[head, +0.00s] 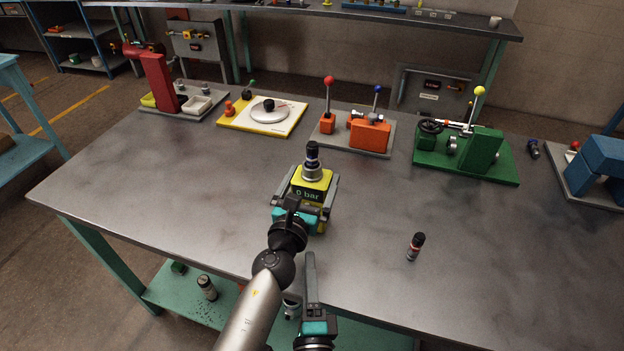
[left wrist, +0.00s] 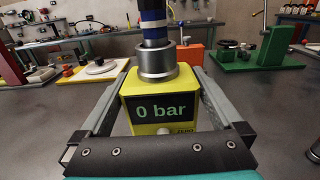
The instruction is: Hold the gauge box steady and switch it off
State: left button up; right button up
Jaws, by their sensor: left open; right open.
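The yellow gauge box (head: 312,188) stands on the grey table with a dark display reading "0 bar" in green; it also shows in the left wrist view (left wrist: 160,100). A metal collar (left wrist: 156,64) and a dark fitting with blue and white bands (head: 312,155) stand upright on top. A small pale round button (left wrist: 164,131) sits below the display. My left gripper (head: 312,178) is open, its fingers on either side of the box, with gaps visible in the wrist view. My right gripper (head: 312,262) is open and empty, nearer the front edge; its fingers overlap in view.
A dark fitting with a red band (head: 415,246) stands to the right of the box. Behind are a red press (head: 158,80), a white-and-yellow board (head: 262,118), an orange fixture (head: 369,133) and a green fixture (head: 480,152). The table between is clear.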

pick_arm(q)
jog(key=shift+c, duration=0.4)
jog(key=c, duration=1.2)
jog(key=shift+c, duration=0.4)
pick_arm(e)
jog(key=shift+c, duration=0.2)
grip_shut()
dwell(0.3)
